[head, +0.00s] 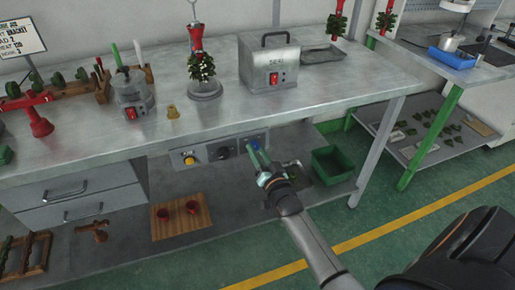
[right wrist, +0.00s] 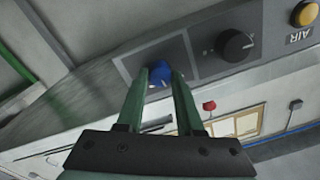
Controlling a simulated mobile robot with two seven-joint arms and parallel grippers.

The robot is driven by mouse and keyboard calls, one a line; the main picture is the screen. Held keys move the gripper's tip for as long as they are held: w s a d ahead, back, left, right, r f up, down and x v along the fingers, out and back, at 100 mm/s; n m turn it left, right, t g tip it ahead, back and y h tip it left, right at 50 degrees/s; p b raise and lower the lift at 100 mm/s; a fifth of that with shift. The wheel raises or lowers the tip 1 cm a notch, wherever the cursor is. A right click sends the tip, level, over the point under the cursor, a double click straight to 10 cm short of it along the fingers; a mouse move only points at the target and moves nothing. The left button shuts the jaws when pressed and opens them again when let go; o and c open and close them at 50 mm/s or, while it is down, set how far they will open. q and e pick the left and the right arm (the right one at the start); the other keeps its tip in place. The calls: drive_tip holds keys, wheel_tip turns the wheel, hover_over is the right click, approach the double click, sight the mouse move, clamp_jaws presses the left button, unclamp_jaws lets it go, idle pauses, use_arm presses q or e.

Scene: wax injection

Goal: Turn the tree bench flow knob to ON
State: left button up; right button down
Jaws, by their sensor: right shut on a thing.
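A blue knob (head: 255,144) sits at the right end of a grey control panel (head: 205,158) on the bench's front edge. My right gripper (head: 254,148) reaches up to it from below right. In the right wrist view the blue knob (right wrist: 159,74) is between the two green fingertips (right wrist: 160,76), which are shut on its sides. The fingers partly cover it, and I cannot read its ON mark or setting. A black knob (head: 223,153) is beside it, also in the right wrist view (right wrist: 237,46). My left gripper is out of view.
A yellow button (head: 188,160) labelled AIR is on the panel's left. On the metal bench (head: 180,128) stand a grey box with a red switch (head: 274,78), a tree stand (head: 203,70) and a pot (head: 131,95).

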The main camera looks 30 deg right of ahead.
drive_tip(key=m+p, duration=0.1)
drive_tip(key=m, duration=0.6)
drive_tip(key=shift+m+h, duration=0.3)
drive_tip(key=shift+m, duration=1.7)
drive_tip(key=c, duration=0.6)
unclamp_jaws()
drive_tip(key=shift+o, duration=0.3)
